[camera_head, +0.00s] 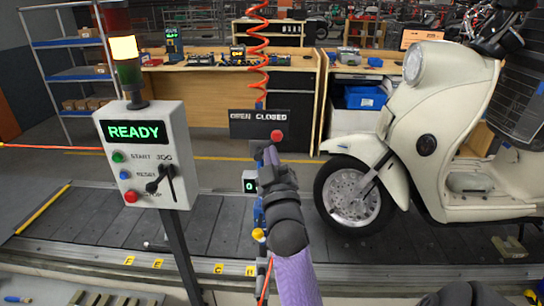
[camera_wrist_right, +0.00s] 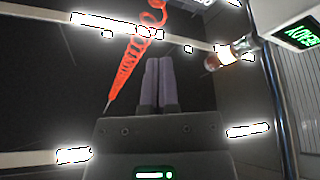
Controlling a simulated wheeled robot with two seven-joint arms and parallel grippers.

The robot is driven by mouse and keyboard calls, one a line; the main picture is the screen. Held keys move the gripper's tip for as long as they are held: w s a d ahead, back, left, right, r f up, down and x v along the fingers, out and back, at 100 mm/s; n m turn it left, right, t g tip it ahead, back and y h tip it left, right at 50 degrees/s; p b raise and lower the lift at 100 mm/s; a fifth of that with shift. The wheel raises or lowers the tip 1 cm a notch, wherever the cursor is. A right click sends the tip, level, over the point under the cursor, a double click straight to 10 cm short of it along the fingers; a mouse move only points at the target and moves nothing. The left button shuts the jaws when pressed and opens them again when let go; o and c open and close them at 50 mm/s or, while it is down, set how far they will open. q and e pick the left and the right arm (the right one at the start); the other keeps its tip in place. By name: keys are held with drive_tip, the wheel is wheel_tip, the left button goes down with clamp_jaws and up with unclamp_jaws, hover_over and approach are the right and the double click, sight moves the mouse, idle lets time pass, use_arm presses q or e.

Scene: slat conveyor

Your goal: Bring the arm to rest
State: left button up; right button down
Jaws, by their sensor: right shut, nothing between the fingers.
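My right arm rises from the bottom middle of the head view, with its purple link lowest and dark wrist parts above. My right gripper (camera_head: 270,153) points up and away, in front of the workbench and left of the cream scooter. In the right wrist view, the two purple-grey fingers of this gripper (camera_wrist_right: 161,62) lie side by side, shut, with nothing between them. My left gripper is not in view.
A control box (camera_head: 140,180) reading READY stands left on a post, under a lit yellow lamp (camera_head: 124,47). The scooter (camera_head: 440,125) stands on the slat conveyor (camera_head: 95,222). A red coiled hose (camera_head: 262,50) hangs behind my right gripper; the hose also shows in the wrist view (camera_wrist_right: 130,62).

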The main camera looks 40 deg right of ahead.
drive_tip(key=w+a+f+n+g+y+b, duration=0.15)
drive_tip(key=a+f+y, duration=0.25)
drive_tip(key=f, duration=0.8)
drive_tip(key=w+a+f+n+g+y+b, duration=0.1)
drive_tip(key=a+f+g+y, duration=0.15)
drive_tip(key=f, duration=0.95)
drive_tip(key=s+a+f+g+y+b, duration=0.1)
drive_tip(key=s+a+f+g+y, duration=0.2)
drive_tip(key=f, duration=0.5)
drive_tip(key=s+a+f+g+y+b, duration=0.1)
drive_tip(key=s+a+f, duration=0.3)
drive_tip(key=f, duration=0.4)
drive_tip(key=s+a+f+g+y+b, duration=0.2)
drive_tip(key=s+a+f+g, duration=0.2)
drive_tip(key=s+f, duration=0.75)
drive_tip(key=s+f+g, duration=0.3)
drive_tip(key=s, duration=0.8)
drive_tip(key=s+a+f+g+b, duration=0.1)
drive_tip(key=s+f+g, duration=0.2)
drive_tip(key=s, duration=0.7)
drive_tip(key=shift+s+f, duration=0.4)
drive_tip(key=shift+f, duration=0.25)
